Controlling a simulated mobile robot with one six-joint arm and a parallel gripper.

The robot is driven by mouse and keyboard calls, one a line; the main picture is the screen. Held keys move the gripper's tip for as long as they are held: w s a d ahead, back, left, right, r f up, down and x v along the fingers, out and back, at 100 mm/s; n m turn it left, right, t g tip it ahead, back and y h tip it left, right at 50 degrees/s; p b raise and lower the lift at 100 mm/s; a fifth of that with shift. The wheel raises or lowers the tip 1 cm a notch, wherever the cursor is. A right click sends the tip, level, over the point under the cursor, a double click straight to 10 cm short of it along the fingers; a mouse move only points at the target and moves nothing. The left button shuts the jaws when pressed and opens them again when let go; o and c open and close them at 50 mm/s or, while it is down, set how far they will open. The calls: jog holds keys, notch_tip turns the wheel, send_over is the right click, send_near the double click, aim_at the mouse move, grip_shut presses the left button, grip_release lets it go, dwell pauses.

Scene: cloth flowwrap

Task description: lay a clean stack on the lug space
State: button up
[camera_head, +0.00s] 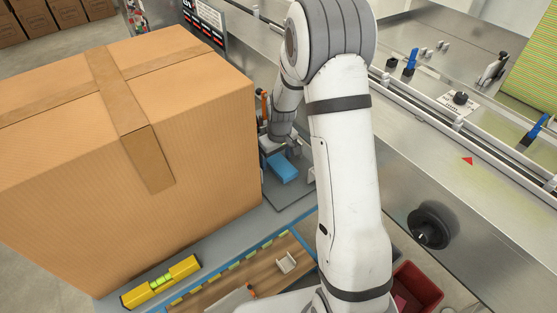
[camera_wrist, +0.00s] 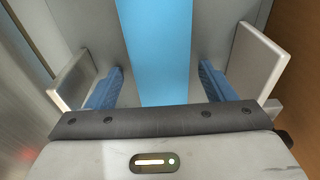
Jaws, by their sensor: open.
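A blue cloth stack (camera_head: 283,168) lies on a grey tray surface (camera_head: 290,200) just right of the big carton. My gripper (camera_head: 272,146) is above the left end of the stack, partly hidden by the carton and my arm. In the wrist view, my gripper (camera_wrist: 160,88) is open, with a blue pad on each side and the blue stack (camera_wrist: 155,45) between them. Gaps show on both sides, so the pads are apart from it. Upright metal plates (camera_wrist: 258,62) flank the pads. The conveyor channel (camera_head: 445,125) runs at right; I cannot tell which lug space is meant.
A large taped carton (camera_head: 130,170) stands close on the left. A yellow level (camera_head: 160,282) and a wooden board (camera_head: 235,285) lie at the front. A black knob (camera_head: 430,225) and a red bin (camera_head: 415,290) are at lower right. Blue-handled clamps (camera_head: 410,62) stand along the conveyor.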

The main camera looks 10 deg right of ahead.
jog(key=c, duration=1.1)
jog(key=shift+r, duration=0.1)
